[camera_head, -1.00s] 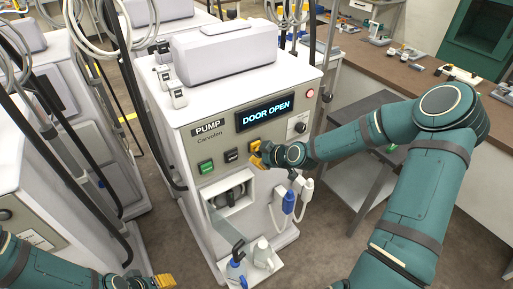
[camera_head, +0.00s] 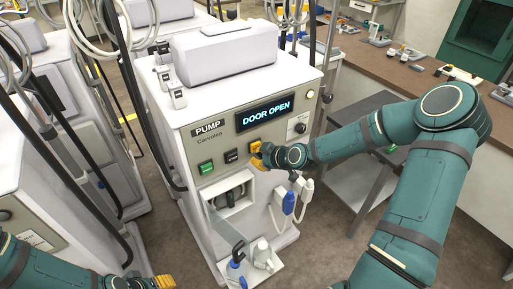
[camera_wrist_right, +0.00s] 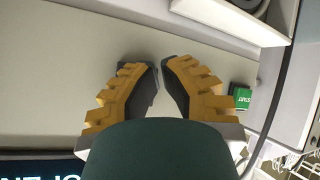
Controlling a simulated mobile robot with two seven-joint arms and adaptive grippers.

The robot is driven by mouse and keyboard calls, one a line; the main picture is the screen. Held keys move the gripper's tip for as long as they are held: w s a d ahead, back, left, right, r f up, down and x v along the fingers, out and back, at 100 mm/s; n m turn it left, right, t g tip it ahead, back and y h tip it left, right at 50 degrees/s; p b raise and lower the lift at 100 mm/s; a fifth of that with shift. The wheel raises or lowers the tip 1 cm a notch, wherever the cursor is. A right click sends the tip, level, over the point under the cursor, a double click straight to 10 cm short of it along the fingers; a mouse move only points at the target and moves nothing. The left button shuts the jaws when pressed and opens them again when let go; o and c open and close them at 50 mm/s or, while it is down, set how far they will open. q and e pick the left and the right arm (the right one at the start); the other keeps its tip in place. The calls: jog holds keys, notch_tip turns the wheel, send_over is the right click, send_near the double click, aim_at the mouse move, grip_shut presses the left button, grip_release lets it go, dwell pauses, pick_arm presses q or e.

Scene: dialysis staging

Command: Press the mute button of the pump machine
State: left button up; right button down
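The pump machine (camera_head: 215,180) stands in the middle of the head view, its display (camera_head: 264,113) reading DOOR OPEN. My left gripper (camera_head: 158,282) is at the bottom edge, partly cut off.
A round lamp (camera_head: 310,94) glows pale yellow right of the display. A clear flap (camera_head: 228,232) hangs open below the panel, near blue and white connectors (camera_head: 289,203). A grey side table (camera_head: 350,170) stands to the right. Other machines (camera_head: 85,130) stand at the left.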

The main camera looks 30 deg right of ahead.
jog(key=shift+s, duration=0.5)
jog(key=s, duration=0.1)
jog(key=s+p, duration=0.1)
jog(key=s, duration=0.3)
jog(key=shift+d, duration=0.25)
dwell(0.8)
